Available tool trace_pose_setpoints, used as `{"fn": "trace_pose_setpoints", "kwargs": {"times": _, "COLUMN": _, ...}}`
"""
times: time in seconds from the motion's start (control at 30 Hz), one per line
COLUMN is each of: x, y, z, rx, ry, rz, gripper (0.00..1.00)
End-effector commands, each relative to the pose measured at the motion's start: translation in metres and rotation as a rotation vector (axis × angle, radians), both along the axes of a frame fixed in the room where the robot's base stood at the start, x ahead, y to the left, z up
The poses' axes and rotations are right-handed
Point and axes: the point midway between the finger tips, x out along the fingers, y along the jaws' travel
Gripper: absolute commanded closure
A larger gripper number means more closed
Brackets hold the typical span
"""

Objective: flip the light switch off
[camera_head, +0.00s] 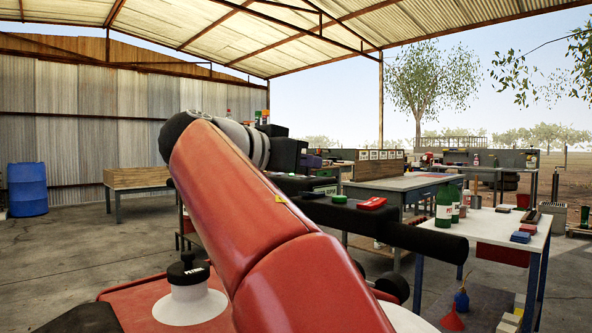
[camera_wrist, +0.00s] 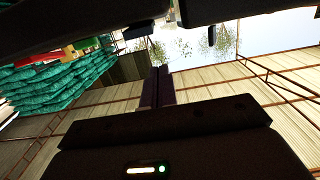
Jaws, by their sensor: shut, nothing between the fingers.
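I cannot make out a light switch in either view. My red and black arm covers the middle of the head view and hides what is behind it. In the wrist view the dark fingers of my gripper (camera_wrist: 157,74) lie side by side, shut, with nothing seen between them. They point toward the roof sheets and the bright sky, and I see them touching nothing.
A corrugated wall (camera_head: 80,110) stands at the back left, with a blue barrel (camera_head: 27,188) before it. A white-topped table (camera_head: 485,226) with green bottles is at the right. Green sacks (camera_wrist: 50,80) are stacked in the wrist view.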

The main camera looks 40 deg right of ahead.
Motion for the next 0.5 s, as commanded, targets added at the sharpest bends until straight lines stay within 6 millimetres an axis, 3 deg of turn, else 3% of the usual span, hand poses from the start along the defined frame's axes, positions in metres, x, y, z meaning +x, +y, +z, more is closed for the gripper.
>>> {"fn": "trace_pose_setpoints", "kwargs": {"times": 0.23, "x": -0.006, "y": 0.056, "z": 0.022, "rx": 0.000, "ry": -0.002, "rz": 0.006, "gripper": 1.00}}
{"fn": "trace_pose_setpoints", "kwargs": {"times": 0.5, "x": -0.012, "y": 0.089, "z": 0.034, "rx": 0.000, "ry": 0.000, "rz": 0.001, "gripper": 1.00}}
